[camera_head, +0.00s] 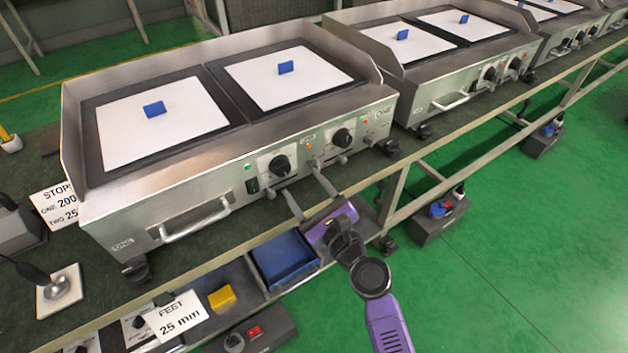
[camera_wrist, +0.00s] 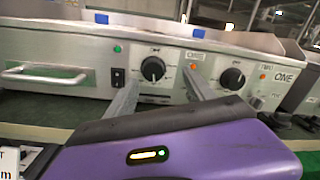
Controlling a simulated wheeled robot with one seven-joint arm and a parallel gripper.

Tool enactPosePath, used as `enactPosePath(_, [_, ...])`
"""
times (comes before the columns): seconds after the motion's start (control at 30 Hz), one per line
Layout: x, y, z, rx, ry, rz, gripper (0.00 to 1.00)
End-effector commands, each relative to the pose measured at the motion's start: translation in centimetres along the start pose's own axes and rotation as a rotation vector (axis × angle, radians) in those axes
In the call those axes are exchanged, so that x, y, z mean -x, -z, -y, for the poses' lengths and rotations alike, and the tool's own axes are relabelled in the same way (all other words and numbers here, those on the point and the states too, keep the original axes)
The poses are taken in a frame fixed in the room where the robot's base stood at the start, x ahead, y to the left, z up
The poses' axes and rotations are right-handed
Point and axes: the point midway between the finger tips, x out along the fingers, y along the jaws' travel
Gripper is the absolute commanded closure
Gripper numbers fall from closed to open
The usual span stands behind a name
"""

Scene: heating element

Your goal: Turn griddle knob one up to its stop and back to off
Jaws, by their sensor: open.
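The near steel griddle has two black round knobs on its front panel. The left knob (camera_head: 280,166) has a white pointer mark facing up in the wrist view (camera_wrist: 153,69). The right knob (camera_head: 342,138) also shows in the wrist view (camera_wrist: 232,78). A small plate (camera_wrist: 195,57) sits between them; its lettering is too small to read surely. My gripper (camera_head: 299,178) is open and empty in front of the panel. In the wrist view its fingers (camera_wrist: 162,74) point at the panel, one on each side of the left knob. I see no clear contact with it.
A black switch (camera_head: 252,186) and a green lamp (camera_head: 248,167) are left of the knobs. A bar handle (camera_head: 196,222) juts out further left. A blue bin (camera_head: 285,258) stands on the shelf below. More griddles (camera_head: 440,70) line the bench to the right.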

Motion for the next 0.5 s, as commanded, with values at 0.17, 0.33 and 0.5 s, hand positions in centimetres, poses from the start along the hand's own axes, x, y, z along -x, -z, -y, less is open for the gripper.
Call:
enactPosePath(0.17, [0.3, 0.9, -1.7, -0.301, -0.055, -0.004, 0.37])
enactPosePath(0.33, [-0.1, 0.8, -1.9, -0.375, -0.063, -0.005, 0.37])
enactPosePath(0.5, [-2.1, 0.8, -1.9, -0.376, -0.061, -0.003, 0.37])
